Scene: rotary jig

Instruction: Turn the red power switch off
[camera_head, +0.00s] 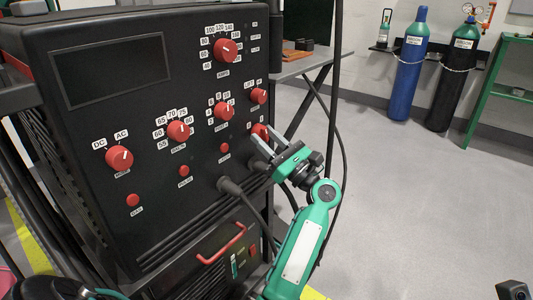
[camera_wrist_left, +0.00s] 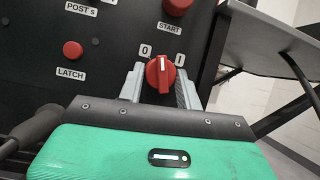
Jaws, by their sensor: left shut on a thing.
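The red power switch (camera_head: 260,132) is a round knob at the right edge of the black machine's front panel. In the left wrist view the same switch (camera_wrist_left: 160,75) sits below the labels 0 and I. Its white pointer mark stands about upright in that view, between the two labels. My left gripper (camera_head: 259,141) reaches it from the lower right, with one finger on each side of the knob, shut on it. The gripper's fingers also show in the left wrist view (camera_wrist_left: 160,85). The fingers hide part of the knob in the head view.
Other red knobs, such as the mode knob (camera_head: 119,158), and small red buttons cover the panel. A grey table (camera_head: 305,64) stands behind, and gas cylinders (camera_head: 411,65) stand by the wall.

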